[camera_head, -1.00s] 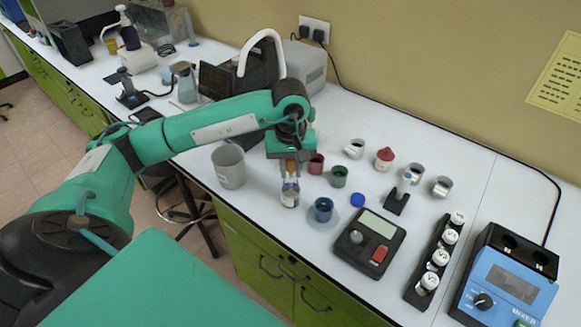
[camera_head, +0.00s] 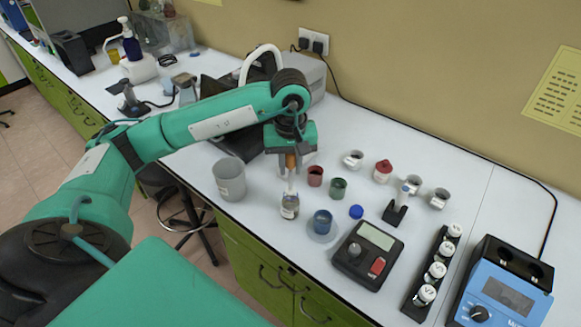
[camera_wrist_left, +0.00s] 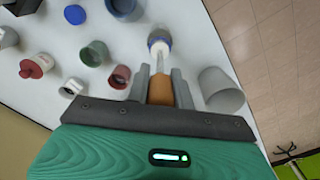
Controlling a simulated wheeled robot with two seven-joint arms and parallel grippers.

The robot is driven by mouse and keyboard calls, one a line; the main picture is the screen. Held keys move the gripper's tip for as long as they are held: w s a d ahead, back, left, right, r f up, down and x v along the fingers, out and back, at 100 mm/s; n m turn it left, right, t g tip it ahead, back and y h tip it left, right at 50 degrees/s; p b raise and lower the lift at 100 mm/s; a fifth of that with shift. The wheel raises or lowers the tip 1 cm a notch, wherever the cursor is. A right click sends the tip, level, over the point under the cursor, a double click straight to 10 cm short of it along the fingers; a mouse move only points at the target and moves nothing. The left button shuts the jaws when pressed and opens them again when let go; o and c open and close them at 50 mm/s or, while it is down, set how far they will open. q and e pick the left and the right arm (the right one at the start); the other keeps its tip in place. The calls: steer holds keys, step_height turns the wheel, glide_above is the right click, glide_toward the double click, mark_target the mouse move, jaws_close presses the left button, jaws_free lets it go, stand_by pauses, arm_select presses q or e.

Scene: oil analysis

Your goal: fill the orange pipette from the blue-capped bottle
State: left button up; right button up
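My left gripper (camera_head: 291,158) is shut on the orange pipette (camera_head: 291,162), gripping its orange bulb; the bulb also shows in the left wrist view (camera_wrist_left: 160,91). The pale stem hangs upright below the fingers. The uncapped bottle (camera_head: 290,208) stands upright under it; in the left wrist view it lies just beyond the stem (camera_wrist_left: 159,40). The stem's lower end meets the bottle's mouth in the picture; I cannot tell if it is inside or just above. A blue cap (camera_head: 356,212) lies apart on the table. My right gripper is not in view.
A grey beaker (camera_head: 229,180) stands left of the bottle. Red (camera_head: 315,176) and green (camera_head: 338,188) cups stand close behind. A vial rack (camera_head: 430,275) and blue mixer (camera_head: 503,285) are farther right.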

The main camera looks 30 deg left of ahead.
arm_select(q)
steer(key=shift+r+p, duration=0.6)
steer(key=shift+r, duration=1.1)
